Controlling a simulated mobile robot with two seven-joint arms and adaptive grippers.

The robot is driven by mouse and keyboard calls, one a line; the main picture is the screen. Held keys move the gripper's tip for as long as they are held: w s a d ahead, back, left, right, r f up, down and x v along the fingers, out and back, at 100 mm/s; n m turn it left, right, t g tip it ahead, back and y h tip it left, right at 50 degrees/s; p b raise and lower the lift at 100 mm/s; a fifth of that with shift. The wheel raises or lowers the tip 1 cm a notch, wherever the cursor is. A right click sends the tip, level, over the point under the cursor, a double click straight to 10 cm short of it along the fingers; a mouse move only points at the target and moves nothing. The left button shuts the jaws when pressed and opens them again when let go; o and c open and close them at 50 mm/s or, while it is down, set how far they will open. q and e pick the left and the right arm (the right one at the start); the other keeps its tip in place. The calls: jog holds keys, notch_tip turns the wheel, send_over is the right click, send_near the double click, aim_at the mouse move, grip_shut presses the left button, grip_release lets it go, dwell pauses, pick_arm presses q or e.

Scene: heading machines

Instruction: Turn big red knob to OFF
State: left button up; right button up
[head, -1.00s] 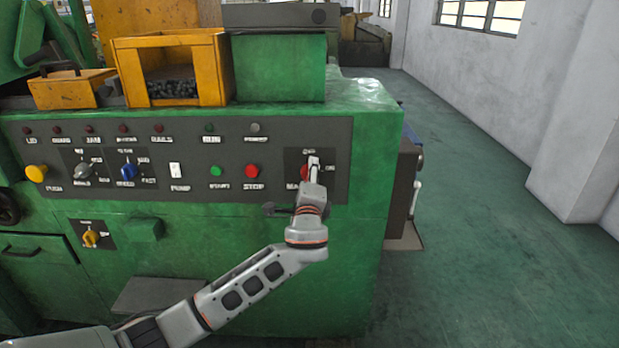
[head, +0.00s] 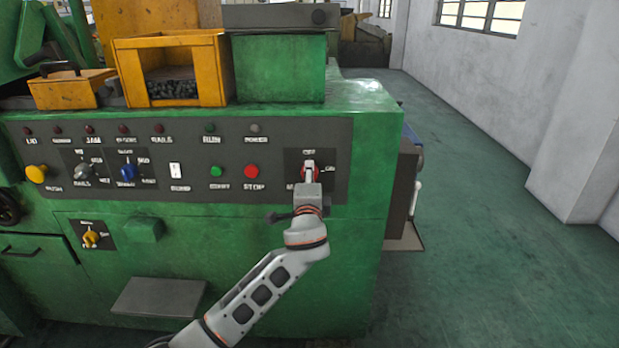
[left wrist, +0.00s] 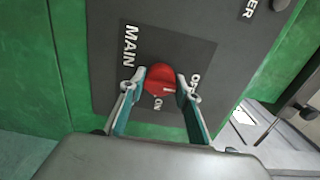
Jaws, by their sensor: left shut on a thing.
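The big red knob (left wrist: 160,80) sits on the dark MAIN plate, between the two fingers of my left gripper (left wrist: 160,82) in the left wrist view. The fingers are closed against its sides. A small white mark shows on the knob's side facing the OFF and ON labels; its exact setting is hard to tell. In the head view, my left gripper (head: 309,170) is at the right end of the control panel and covers most of the knob. The OFF label (left wrist: 195,86) and ON label (left wrist: 158,104) are visible beside the knob. My right gripper is out of view.
A red stop button (head: 251,171) and a green button (head: 217,171) lie left of the knob on the panel (head: 270,193). A grey step-like ledge (head: 158,297) juts out low on the green machine (head: 365,240). The floor at right is clear.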

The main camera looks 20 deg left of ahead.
pick_arm(q)
jog(key=o, duration=1.1)
jog(key=v, duration=1.2)
